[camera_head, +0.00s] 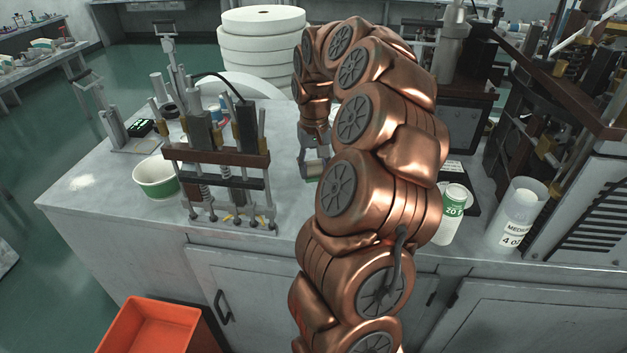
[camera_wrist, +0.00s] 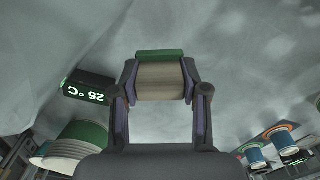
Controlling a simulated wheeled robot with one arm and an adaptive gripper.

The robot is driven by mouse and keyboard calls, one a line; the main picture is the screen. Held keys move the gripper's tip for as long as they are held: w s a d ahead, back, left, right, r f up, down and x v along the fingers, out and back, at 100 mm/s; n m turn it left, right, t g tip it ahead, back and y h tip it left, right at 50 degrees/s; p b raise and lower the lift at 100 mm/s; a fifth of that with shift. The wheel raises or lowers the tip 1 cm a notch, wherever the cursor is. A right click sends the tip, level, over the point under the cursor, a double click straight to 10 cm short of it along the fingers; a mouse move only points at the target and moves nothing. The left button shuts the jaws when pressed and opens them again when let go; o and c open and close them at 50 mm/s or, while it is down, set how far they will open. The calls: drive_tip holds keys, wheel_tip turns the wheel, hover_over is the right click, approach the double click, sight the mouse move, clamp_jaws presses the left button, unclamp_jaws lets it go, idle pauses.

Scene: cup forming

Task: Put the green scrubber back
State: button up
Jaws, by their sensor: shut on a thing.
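The green scrubber is a tan block with a green face. In the wrist view the scrubber (camera_wrist: 160,85) sits between the two fingers of my gripper (camera_wrist: 160,92), with its green side away from the palm. In the head view my gripper (camera_head: 314,165) points down over the grey worktop, right of the metal fixture. The scrubber (camera_head: 314,170) shows only as a small pale piece between the fingertips, partly hidden. I cannot tell whether it touches the worktop.
The press-like fixture (camera_head: 228,180) stands left of my gripper, beside a white and green tub (camera_head: 157,177). A green-labelled cup (camera_head: 452,212) and a clear "MEDIUM 4 OZ" container (camera_head: 515,215) stand right. An orange bin (camera_head: 150,328) is below. A "25 °C" display (camera_wrist: 88,88) shows in the wrist view.

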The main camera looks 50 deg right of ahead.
sight(315, 175)
drive_tip(key=shift+f+p, duration=0.8)
drive_tip(key=shift+f, duration=1.75)
drive_tip(key=shift+f+b, duration=0.25)
drive_tip(key=shift+b, duration=0.1)
drive_tip(key=o, duration=1.1)
drive_tip(key=shift+s+r, duration=0.1)
drive_tip(key=shift+r, duration=0.1)
wheel_tip(315, 175, up, 11)
drive_tip(key=shift+f+b, duration=0.1)
drive_tip(key=shift+b, duration=1.1)
drive_tip(key=shift+r, duration=0.65)
drive_tip(key=shift+a, duration=0.1)
